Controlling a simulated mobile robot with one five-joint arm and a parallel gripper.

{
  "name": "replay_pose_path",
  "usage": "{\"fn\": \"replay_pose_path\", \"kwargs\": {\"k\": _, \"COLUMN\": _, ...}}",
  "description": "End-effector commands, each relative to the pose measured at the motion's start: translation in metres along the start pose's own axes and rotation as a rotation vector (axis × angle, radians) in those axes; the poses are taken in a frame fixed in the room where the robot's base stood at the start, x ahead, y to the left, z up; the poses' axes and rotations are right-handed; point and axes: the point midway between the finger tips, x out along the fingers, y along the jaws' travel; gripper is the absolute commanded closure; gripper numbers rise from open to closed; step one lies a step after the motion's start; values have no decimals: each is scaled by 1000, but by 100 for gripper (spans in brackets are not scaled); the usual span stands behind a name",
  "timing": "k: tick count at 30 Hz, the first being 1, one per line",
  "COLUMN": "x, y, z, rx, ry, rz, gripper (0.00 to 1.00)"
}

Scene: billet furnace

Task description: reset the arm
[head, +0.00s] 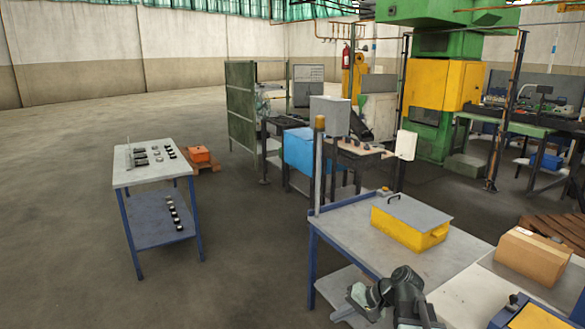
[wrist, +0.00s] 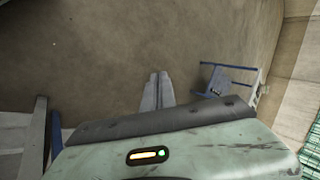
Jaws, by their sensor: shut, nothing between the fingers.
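My gripper (wrist: 158,78) shows in the wrist view, its two grey fingers side by side and touching, with nothing between them. It points out over bare floor (wrist: 100,60). Part of my arm (head: 405,295) shows at the bottom of the head view, in front of the blue-framed workbench. I cannot make out the fingers clearly there.
A yellow box with a grey lid (head: 410,225) sits on the workbench (head: 345,235); a cardboard box (head: 533,256) stands to its right. A blue-legged table (head: 125,178) with small parts stands at left. A green and yellow machine (head: 435,85) stands behind. Open floor lies at left.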

Motion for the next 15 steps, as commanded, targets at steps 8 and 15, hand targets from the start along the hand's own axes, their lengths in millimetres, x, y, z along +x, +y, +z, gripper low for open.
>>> {"fn": "replay_pose_path", "kwargs": {"k": 8, "x": 54, "y": 15, "z": 81, "rx": -278, "ry": -167, "rz": 471, "gripper": 100}}
{"fn": "replay_pose_path", "kwargs": {"k": 15, "x": 17, "y": 67, "z": 76, "rx": -303, "ry": -170, "rz": 715, "gripper": 100}}
